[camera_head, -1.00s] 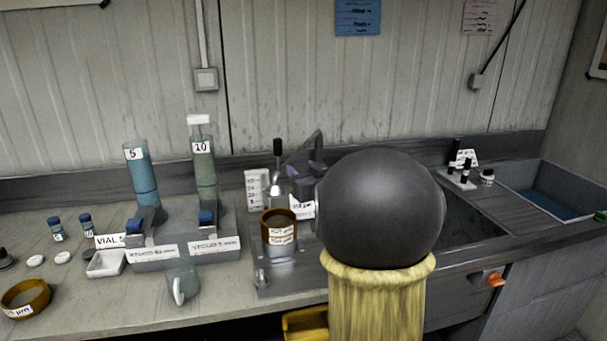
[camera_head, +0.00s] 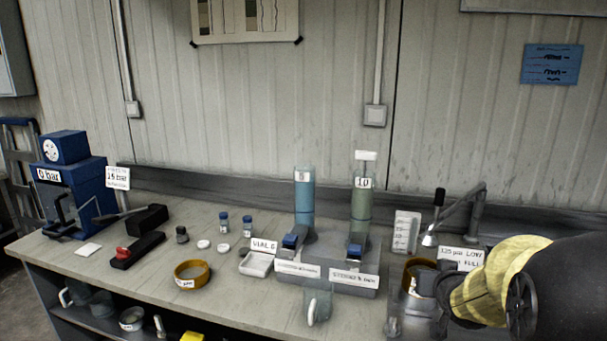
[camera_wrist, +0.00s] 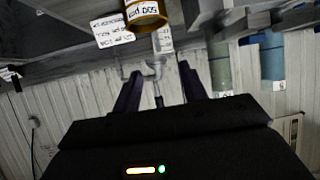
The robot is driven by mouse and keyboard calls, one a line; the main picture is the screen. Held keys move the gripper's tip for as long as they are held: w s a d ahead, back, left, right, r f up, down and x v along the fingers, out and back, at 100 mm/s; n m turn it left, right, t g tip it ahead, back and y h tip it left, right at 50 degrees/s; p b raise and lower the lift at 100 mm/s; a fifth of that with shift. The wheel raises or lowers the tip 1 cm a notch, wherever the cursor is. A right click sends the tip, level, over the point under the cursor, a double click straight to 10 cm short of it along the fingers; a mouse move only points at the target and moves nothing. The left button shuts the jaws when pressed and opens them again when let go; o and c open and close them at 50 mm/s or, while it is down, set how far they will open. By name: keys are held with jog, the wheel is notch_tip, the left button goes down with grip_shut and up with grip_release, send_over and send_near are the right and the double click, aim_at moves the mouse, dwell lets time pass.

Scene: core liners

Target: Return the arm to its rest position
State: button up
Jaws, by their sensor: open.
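My arm, with a yellow sleeve (camera_head: 490,285) and a dark rounded joint, reaches in from the lower right of the head view. Its dark end lies in front of the bench, near the brown sieve ring (camera_head: 419,268) and the white "125 µm" label (camera_head: 461,257). In the wrist view my gripper (camera_wrist: 159,80) shows two purple fingers spread apart with nothing between them. That view looks upside down; a brown labelled ring (camera_wrist: 146,14) hangs at its top, beyond the fingers. In the head view the fingers are too dark to make out.
Blue (camera_head: 304,195) and green (camera_head: 362,205) cylinders stand on a grey base left of my arm. A white tray (camera_head: 257,263), small vials, another brown ring (camera_head: 192,275) and a blue press (camera_head: 75,190) stand further left. A metal spout (camera_head: 470,215) rises behind my arm.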

jog(key=s+a+f+n+g+y+p, duration=0.1)
jog(key=s+a+f+g, duration=0.3)
jog(key=s+a, duration=0.3)
jog(key=s+a+f+n+g+y+p, duration=0.1)
jog(key=s+a+f+g, duration=0.4)
jog(key=s, duration=0.7)
jog(key=shift+a+f+g+p, duration=0.25)
jog(key=shift+a+p, duration=0.3)
jog(key=shift+a, duration=0.5)
jog(key=shift+d, duration=0.1)
jog(key=shift+s+r, duration=0.1)
jog(key=shift+c, duration=0.7)
